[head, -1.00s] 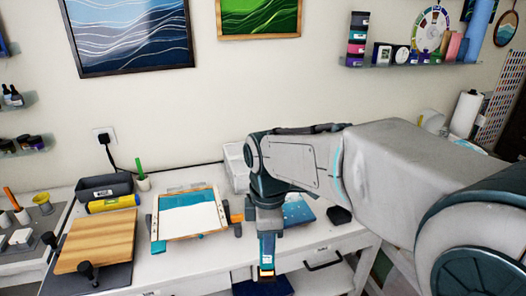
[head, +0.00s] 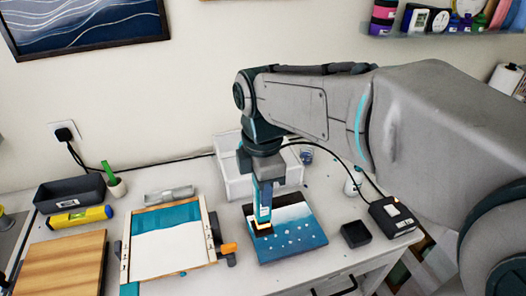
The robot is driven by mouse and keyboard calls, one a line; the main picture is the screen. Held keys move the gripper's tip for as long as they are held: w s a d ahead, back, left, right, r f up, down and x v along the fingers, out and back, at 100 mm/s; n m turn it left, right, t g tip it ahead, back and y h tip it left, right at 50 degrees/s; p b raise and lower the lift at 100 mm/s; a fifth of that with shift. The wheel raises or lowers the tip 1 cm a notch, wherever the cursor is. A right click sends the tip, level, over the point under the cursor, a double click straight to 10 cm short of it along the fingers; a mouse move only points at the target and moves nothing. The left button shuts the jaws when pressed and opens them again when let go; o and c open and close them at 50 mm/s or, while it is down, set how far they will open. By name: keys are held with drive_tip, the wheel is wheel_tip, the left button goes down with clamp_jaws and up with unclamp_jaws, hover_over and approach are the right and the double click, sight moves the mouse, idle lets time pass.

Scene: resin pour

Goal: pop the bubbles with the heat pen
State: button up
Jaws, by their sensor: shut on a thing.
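A panel (head: 306,246) lies on the table, blue along the front with a dark and white far part. Several small white bubbles (head: 291,234) dot its blue part. My gripper (head: 263,227) points down over the panel's left side, its fingertips close to the surface; I cannot tell whether anything touches. It is shut on the heat pen, which is mostly hidden by the fingers. A black cable (head: 349,160) runs from a dark control box (head: 392,216) on the right to behind my wrist.
A dark bin (head: 68,190) and yellow level (head: 79,217) lie far left.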

drive_tip(key=shift+w+f, duration=0.2)
drive_tip(key=shift+w, duration=0.15)
drive_tip(key=shift+s+f+b, duration=0.2)
drive_tip(key=shift+f+b, duration=0.3)
drive_tip(key=shift+b, duration=0.15)
wheel_tip(320, 180, down, 6)
drive_tip(key=b, duration=0.4)
drive_tip(key=shift+r+b, duration=0.15)
drive_tip(key=shift+b, duration=0.15)
drive_tip(key=shift+w+d, duration=1.3)
drive_tip(key=shift+d, duration=2.7)
drive_tip(key=shift+w+d, duration=1.3)
drive_tip(key=shift+d, duration=2.7)
drive_tip(key=shift+w+a+p, duration=0.6)
drive_tip(key=shift+w, duration=1.45)
drive_tip(key=shift+s+a, duration=1.3)
drive_tip(key=shift+a, duration=2.7)
drive_tip(key=shift+s+a, duration=1.3)
drive_tip(key=shift+a, duration=2.7)
wheel_tip(320, 180, up, 8)
drive_tip(key=p, duration=0.6)
drive_tip(key=shift+r, duration=0.1)
